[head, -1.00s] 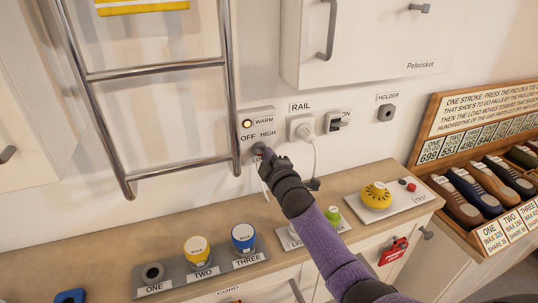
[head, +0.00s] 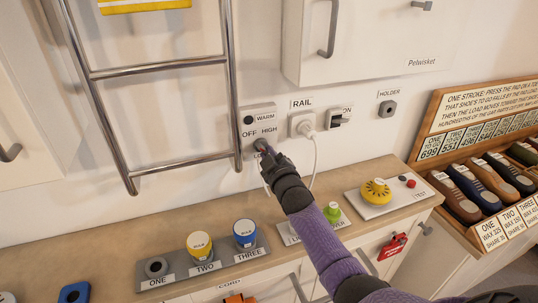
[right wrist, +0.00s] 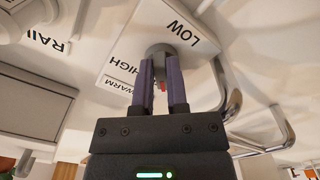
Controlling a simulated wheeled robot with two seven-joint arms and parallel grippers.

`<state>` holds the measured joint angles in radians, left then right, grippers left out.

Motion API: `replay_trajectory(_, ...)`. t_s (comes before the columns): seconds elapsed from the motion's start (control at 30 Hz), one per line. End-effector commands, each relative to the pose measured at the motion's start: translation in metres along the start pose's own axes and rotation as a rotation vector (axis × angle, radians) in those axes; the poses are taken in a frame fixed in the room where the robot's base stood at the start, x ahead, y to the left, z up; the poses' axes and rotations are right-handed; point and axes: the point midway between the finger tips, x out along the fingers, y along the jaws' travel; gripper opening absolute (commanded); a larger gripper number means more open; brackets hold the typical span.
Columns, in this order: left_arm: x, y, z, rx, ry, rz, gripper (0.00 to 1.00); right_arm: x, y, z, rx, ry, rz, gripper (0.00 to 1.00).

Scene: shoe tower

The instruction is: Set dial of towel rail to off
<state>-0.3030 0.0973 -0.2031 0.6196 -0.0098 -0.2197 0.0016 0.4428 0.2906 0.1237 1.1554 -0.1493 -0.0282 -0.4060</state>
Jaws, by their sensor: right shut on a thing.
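The towel rail (head: 155,70) is a chrome ladder on the wall. Its white control box (head: 259,112), marked WARM, OFF and HIGH, is just right of it. The small WARM lamp (head: 248,120) is dark. My right gripper (head: 266,151) is shut on the grey dial (head: 260,144) at the lower part of the box. In the right wrist view the dial (right wrist: 163,49) sits between the fingertips (right wrist: 163,66), near the word LOW. My left gripper is not in view.
A socket (head: 302,124) labelled RAIL with a plugged white cord is right of the box. A wall cabinet (head: 370,40) hangs above. The counter (head: 330,190) below holds several knobs, blue and yellow caps, and a yellow round thing (head: 376,191). A shoe rack (head: 480,140) stands right.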

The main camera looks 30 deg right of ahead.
Motion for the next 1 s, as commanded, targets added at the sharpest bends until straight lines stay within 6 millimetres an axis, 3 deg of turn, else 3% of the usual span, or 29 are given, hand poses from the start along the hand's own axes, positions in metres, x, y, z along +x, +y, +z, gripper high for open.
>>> replay_trajectory(0.3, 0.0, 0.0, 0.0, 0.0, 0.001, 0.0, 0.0, -0.001, -0.002, 0.002, 0.003, -0.004, -0.004, 0.0)
replay_trajectory(0.33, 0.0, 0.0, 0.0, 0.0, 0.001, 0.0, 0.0, -0.001, -0.002, 0.002, 0.003, -0.004, -0.004, 0.24)
replay_trajectory(0.47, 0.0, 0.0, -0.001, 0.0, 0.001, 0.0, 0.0, 0.0, -0.001, 0.001, 0.002, -0.003, -0.003, 0.51)
replay_trajectory(0.77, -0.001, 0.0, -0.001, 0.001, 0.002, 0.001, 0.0, -0.001, -0.001, 0.0, 0.001, -0.001, -0.002, 0.53)
replay_trajectory(0.87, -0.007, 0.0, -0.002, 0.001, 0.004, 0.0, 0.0, -0.011, 0.0, -0.001, 0.001, -0.002, -0.003, 0.53)
replay_trajectory(1.0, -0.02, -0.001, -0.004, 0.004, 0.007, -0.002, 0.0, -0.038, 0.001, -0.002, 0.002, -0.002, -0.003, 0.53)
